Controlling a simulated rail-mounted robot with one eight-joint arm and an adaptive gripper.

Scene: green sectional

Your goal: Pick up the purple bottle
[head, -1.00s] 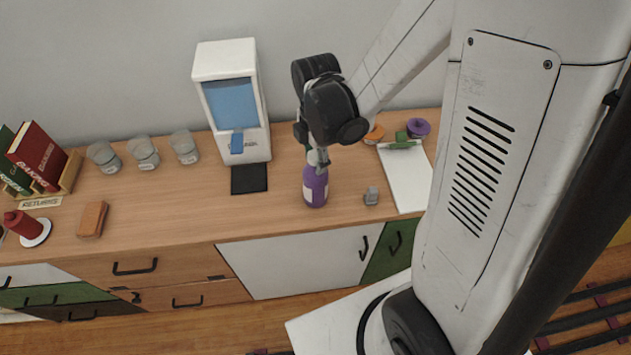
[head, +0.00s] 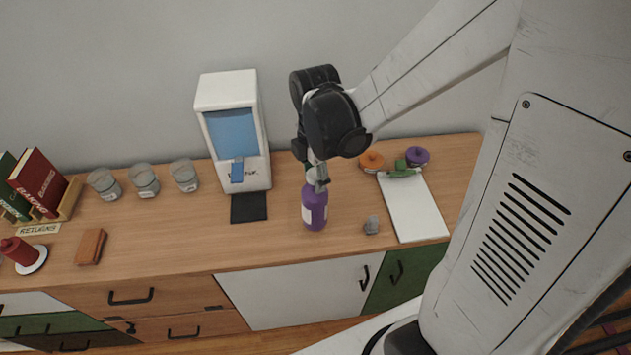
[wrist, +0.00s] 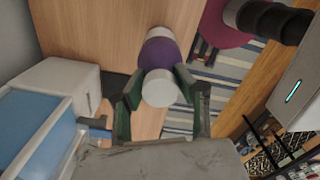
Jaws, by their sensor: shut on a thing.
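The purple bottle (head: 315,212) has a pale label and is upright at the counter's middle, right of the black pad. My gripper (head: 317,181) comes down from above and is shut on the bottle's top. In the wrist view the bottle (wrist: 160,52) shows its white top between the two dark green fingers of my gripper (wrist: 158,92). The fingers hide part of the bottle's neck in the head view. I cannot tell clearly whether its base touches the counter.
A white and blue dispenser (head: 232,130) stands left of the bottle, with a black pad (head: 249,208) before it. A small grey object (head: 371,225) and a white board (head: 412,212) are to the right. Glass jars (head: 143,180) stand further left. Counter in front is clear.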

